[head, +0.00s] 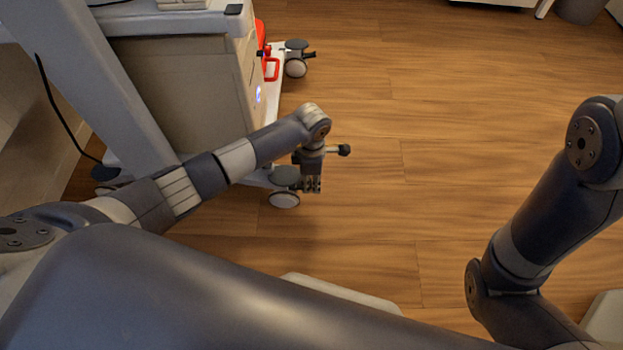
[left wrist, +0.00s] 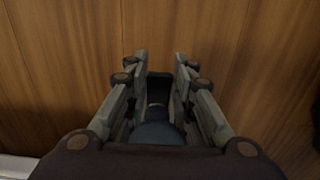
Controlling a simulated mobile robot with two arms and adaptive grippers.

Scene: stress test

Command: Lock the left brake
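The cart's near caster (head: 284,198) stands on the floor at the lower left of the head view, with a grey disc (head: 285,176) on top. In the left wrist view the blue-grey disc (left wrist: 158,133) shows low between the fingers. A dark brake pedal (left wrist: 160,80) reaches out from it. My left gripper (head: 312,187) points down just right of this caster. In the left wrist view its fingers (left wrist: 160,62) are apart, one on each side of the pedal; contact cannot be told. My right gripper is out of view.
The cart's beige cabinet (head: 185,85) and grey leg are close to my left arm. A far caster (head: 296,68) with a dark pedal (head: 310,54) stands beyond, near a red handle (head: 271,68). The wooden floor (head: 420,130) to the right is clear.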

